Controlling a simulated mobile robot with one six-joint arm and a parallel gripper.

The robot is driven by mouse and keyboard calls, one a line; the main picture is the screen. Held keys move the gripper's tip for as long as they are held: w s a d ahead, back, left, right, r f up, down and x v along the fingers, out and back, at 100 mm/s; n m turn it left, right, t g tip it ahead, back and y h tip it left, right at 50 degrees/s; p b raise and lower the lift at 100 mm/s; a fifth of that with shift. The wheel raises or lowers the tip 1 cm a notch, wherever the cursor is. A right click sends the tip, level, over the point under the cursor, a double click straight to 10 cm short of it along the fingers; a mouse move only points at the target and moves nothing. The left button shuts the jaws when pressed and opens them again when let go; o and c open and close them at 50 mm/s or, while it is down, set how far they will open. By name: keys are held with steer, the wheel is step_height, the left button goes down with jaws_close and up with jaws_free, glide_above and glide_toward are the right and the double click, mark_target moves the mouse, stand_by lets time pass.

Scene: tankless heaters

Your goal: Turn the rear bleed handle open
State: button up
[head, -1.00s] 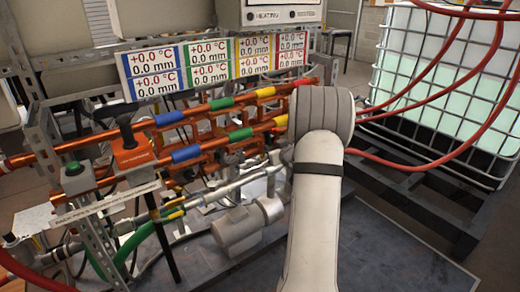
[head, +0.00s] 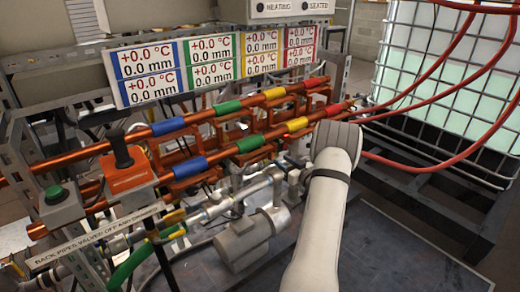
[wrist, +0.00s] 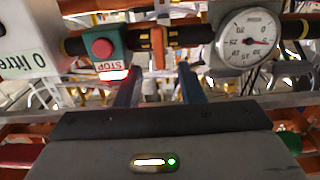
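My gripper (wrist: 160,82) shows in the wrist view with its two dark fingers apart and nothing held between them. Beyond the fingertips an upright orange piece (wrist: 158,45) crosses a dark horizontal pipe, with yellow bands beside it. I cannot tell whether this is the rear bleed handle. In the head view my arm hides my gripper. Yellow lever-like pieces (head: 172,217) sit low on the pipework at left; I cannot tell which is the rear bleed handle.
A red stop button (wrist: 103,48) on a green box and a round gauge (wrist: 248,40) flank the fingers. Orange pipes (head: 100,150) with coloured bands run across the rack. A caged tank (head: 450,80) and red hoses (head: 430,160) stand at right. A grey motor (head: 242,240) sits low.

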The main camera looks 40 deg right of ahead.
mark_target(271, 153)
steer(key=w, duration=0.8)
steer(key=shift+w+a, duration=0.1)
steer(key=shift+a, duration=0.1)
jaws_close()
